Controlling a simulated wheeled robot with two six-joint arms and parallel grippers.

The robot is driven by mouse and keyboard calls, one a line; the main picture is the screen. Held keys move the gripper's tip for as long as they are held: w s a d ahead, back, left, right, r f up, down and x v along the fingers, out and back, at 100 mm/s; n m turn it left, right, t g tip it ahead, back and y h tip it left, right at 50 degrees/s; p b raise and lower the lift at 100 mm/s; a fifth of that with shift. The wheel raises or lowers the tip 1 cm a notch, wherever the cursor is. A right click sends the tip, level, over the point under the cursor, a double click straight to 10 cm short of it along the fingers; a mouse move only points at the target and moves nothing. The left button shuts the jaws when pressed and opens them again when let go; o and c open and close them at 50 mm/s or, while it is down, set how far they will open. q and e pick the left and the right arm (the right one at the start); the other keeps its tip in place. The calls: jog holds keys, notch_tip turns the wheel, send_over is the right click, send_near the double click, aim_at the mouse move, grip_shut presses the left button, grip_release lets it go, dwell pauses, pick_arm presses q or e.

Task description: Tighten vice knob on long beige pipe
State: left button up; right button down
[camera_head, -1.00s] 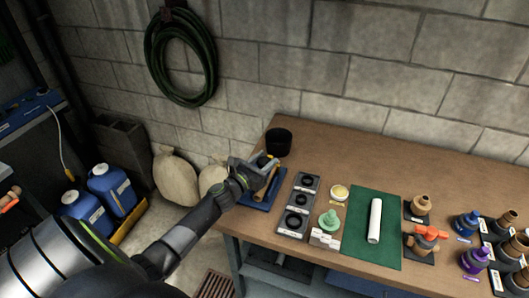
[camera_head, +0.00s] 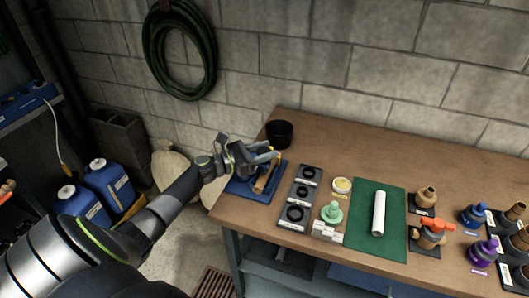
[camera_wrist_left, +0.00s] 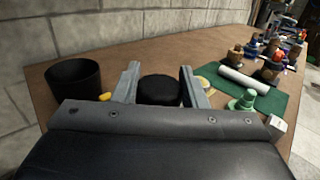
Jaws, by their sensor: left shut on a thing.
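A tan stick-like piece, seemingly the beige pipe (camera_head: 264,179), lies at the table's left end on a blue base (camera_head: 245,188), which seems to be the vice. My left gripper (camera_head: 274,152) is just above and behind it, fingers pointing right. In the left wrist view a black round knob (camera_wrist_left: 160,90) sits between the two fingers of my left gripper (camera_wrist_left: 160,72), which is shut on it. Most of the vice is hidden below the gripper in that view. A white pipe (camera_head: 379,213) lies on a green mat (camera_head: 362,245). My right gripper is not in view.
A black cup (camera_head: 279,134) stands close behind my left gripper; it also shows in the left wrist view (camera_wrist_left: 74,84). A grey tray (camera_head: 292,230) with black rings and a green knobbed piece (camera_head: 331,212) are to the right. Several fittings crowd the right side. A block wall is behind.

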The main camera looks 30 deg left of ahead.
pick_arm(q)
jog(key=shift+w+r, duration=0.1)
jog(key=shift+r, duration=0.15)
jog(key=o, duration=0.7)
jog(key=shift+o, duration=1.3)
jog(key=shift+f, duration=0.15)
